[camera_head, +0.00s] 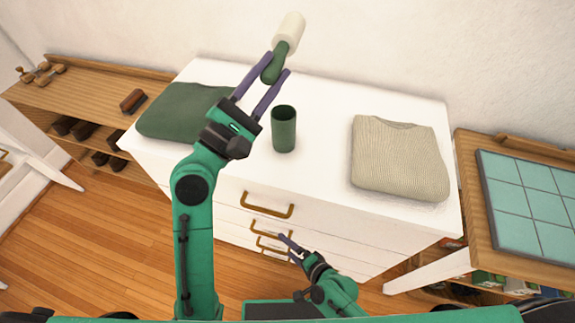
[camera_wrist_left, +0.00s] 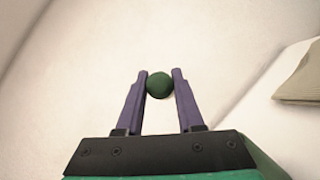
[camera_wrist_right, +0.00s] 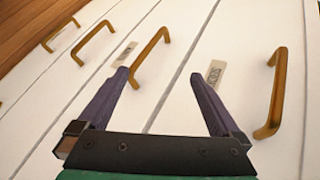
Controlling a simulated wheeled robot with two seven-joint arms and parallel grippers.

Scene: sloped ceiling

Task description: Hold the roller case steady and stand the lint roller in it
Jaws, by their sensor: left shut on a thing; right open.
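The lint roller (camera_head: 289,31) has a cream roll and a dark green handle. My left gripper (camera_head: 271,72) is shut on the handle and holds the roller above the dresser top, roll end up and tilted a little. In the left wrist view the round green handle end (camera_wrist_left: 159,85) sits between the fingertips. The roller case (camera_head: 284,132), a green open-topped cup, stands upright on the dresser, below and apart from the roller. My right gripper (camera_head: 287,246) is open and empty in front of the drawers, well below the case. It also shows in the right wrist view (camera_wrist_right: 157,75).
The white dresser (camera_head: 330,105) has brass handles (camera_head: 267,206) on its drawer fronts. A folded green garment (camera_head: 185,112) lies left of the case, a folded beige sweater (camera_head: 398,158) right. Wooden benches stand at both sides; the left holds a brush (camera_head: 132,100).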

